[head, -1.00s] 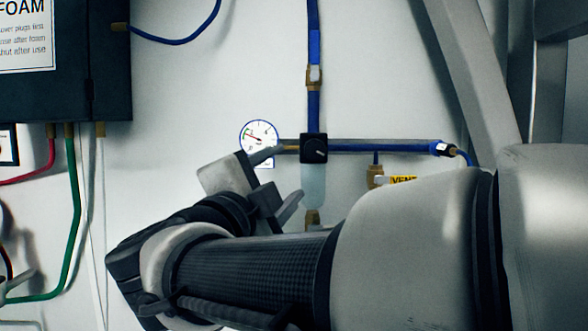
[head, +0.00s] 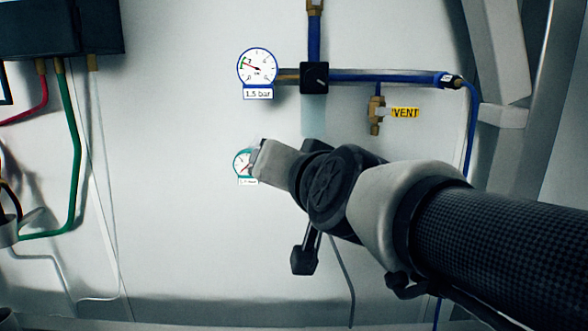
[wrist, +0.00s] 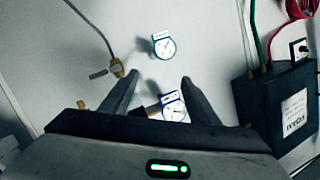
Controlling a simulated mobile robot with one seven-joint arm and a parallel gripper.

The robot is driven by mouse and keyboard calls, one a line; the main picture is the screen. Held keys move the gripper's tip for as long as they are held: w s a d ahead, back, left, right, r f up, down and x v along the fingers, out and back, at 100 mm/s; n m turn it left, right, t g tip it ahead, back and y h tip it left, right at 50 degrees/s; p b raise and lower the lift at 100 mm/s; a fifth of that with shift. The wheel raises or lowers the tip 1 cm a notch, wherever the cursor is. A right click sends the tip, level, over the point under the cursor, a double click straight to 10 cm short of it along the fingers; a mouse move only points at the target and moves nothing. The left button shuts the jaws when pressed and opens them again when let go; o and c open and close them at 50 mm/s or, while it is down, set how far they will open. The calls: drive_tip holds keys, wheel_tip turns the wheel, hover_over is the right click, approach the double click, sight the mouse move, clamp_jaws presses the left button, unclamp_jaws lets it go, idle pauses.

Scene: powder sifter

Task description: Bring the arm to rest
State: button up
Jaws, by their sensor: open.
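My gripper (wrist: 157,80) shows in the wrist view with its two fingers wide apart and nothing between them. Behind the gap is the white wall panel with two gauges. In the head view my gripper (head: 259,157) is at the end of my arm, which reaches in from the right. It overlaps the lower green-rimmed gauge (head: 241,165) in the picture, and its fingers are mostly hidden there. I cannot tell from this view how far it stands from the panel.
Above my gripper are a blue-rimmed gauge (head: 257,66) marked 1.5 bar, a black valve block (head: 314,77) and a blue pipe (head: 390,78). A dark box (head: 60,28) with hoses is at upper left. The panel left of my gripper is bare.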

drive_tip(key=s+d+f+n+g+h, duration=0.3)
drive_tip(key=s+d+f+g, duration=0.5)
drive_tip(key=s+d+f, duration=0.85)
wheel_tip(320, 180, up, 15)
drive_tip(key=m+g+h+p, duration=0.1)
drive_tip(key=p, duration=1.6)
drive_tip(key=shift+a+h, duration=0.2)
drive_tip(key=shift+h, duration=0.2)
drive_tip(key=shift+s+f, duration=0.1)
drive_tip(key=shift+f, duration=0.05)
